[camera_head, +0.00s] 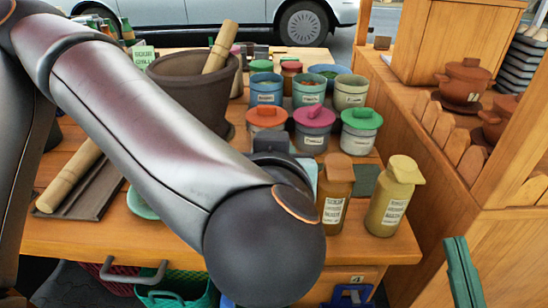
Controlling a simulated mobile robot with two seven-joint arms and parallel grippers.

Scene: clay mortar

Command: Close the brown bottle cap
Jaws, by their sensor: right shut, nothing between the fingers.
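The brown bottle (333,210) stands upright near the table's front right, with a label on its front. Its orange-brown cap (339,166) sits at the top; I cannot tell whether it is fully seated. My large left arm crosses from the left and ends in a dark rounded joint just left of the bottle, covering part of the table.
A yellow bottle (395,200) stands close to the right of the brown one. Several lidded pots, including a pink-lidded one (314,120), stand behind. A large mortar (190,85) and a rolling pin (70,178) are at left. A wooden shelf (440,150) bounds the right.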

